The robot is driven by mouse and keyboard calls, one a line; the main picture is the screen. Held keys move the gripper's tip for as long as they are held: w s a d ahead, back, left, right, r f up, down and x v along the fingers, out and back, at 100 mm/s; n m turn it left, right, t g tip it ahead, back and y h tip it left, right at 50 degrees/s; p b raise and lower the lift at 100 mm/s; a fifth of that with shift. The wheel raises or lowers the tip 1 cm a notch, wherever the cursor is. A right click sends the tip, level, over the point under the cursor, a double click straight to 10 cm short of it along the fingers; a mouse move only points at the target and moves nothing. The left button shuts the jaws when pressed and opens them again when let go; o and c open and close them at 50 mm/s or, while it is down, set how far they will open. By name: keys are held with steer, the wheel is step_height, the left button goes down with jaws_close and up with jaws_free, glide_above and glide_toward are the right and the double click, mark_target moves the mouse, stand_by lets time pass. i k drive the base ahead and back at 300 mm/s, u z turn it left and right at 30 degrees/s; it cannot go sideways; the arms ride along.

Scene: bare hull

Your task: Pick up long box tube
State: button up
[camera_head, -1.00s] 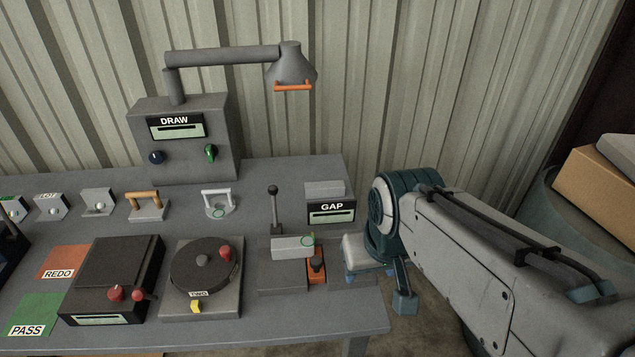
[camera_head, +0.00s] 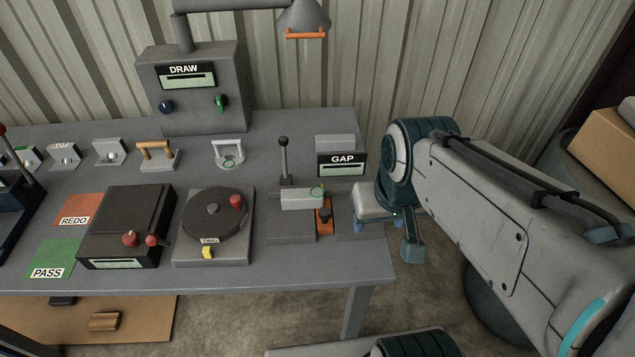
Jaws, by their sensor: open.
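A light grey box-shaped piece (camera_head: 302,198) with a green ring mark near its right end lies across the lever fixture (camera_head: 290,228) at the right of the bench. It looks like the long box tube, though I cannot see if it is hollow. My gripper (camera_head: 380,220) is just right of it at the bench's right edge, apart from it and empty. It is open, but its fingertips are partly hidden by my own arm.
An upright lever (camera_head: 284,160) and the GAP display (camera_head: 341,164) stand behind the piece. A turntable (camera_head: 213,215) is to the left. The corrugated wall (camera_head: 390,60) rises behind the bench.

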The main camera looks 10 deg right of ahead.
mark_target(331, 143)
steer(key=k, duration=1)
steer(key=z, duration=0.95)
steer(key=i, duration=0.8)
steer(key=u, duration=1.25)
steer(key=i, duration=0.5)
steer(key=z, duration=0.05)
